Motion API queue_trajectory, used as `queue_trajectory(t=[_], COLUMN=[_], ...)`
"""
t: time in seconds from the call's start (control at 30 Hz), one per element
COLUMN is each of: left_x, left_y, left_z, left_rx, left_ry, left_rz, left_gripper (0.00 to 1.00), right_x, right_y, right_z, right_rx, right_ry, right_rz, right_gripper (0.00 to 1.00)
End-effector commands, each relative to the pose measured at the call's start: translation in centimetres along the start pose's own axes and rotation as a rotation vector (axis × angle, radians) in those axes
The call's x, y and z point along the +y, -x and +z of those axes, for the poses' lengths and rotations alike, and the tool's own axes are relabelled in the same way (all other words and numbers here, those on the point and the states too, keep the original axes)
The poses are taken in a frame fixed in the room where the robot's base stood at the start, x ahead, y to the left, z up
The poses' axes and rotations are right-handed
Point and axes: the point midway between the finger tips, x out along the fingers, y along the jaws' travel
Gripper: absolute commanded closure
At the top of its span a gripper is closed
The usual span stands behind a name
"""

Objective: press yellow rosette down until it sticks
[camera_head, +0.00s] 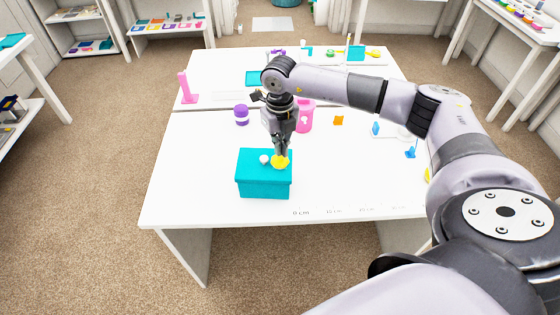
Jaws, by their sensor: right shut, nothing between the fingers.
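A teal box (262,187) with a lid stands near the front edge of the white table. The yellow rosette (281,161) lies on top of the lid, toward its right side. A small white round piece (264,159) sits on the lid just left of the rosette. My right gripper (281,152) points straight down with its fingertips shut and empty, right over the rosette. The tips look to be touching it or very close; I cannot tell which. The fingertips hide part of the rosette. My left gripper is not in view.
A purple jar (241,115) and a pink container (305,117) stand behind the box. An orange piece (338,120) and blue pieces (376,128) lie to the right. A pink stand (186,88) is at the back left. The white table (190,170) is clear left of the box.

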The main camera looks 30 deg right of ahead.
Motion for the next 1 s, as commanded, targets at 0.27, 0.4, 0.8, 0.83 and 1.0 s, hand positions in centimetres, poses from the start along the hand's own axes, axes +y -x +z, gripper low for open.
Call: queue_trajectory(t=[0.27,0.4,0.8,0.83,1.0], left_x=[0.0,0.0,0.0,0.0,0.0], left_y=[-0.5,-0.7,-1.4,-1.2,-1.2], left_z=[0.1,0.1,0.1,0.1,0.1], left_rx=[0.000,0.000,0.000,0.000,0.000], left_ry=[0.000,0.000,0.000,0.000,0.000], left_rz=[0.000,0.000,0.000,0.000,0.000], left_gripper=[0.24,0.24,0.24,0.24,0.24], right_x=[0.0,0.0,0.0,0.0,0.0], right_y=[-0.7,-0.9,-1.8,-1.6,-1.7], right_z=[0.0,0.0,0.0,0.0,0.0], right_rx=[0.000,0.000,0.000,0.000,0.001], right_ry=[0.000,0.000,0.000,0.000,0.000], right_rz=[0.000,0.000,0.000,0.000,0.000], right_gripper=[1.00,1.00,1.00,1.00,1.00])
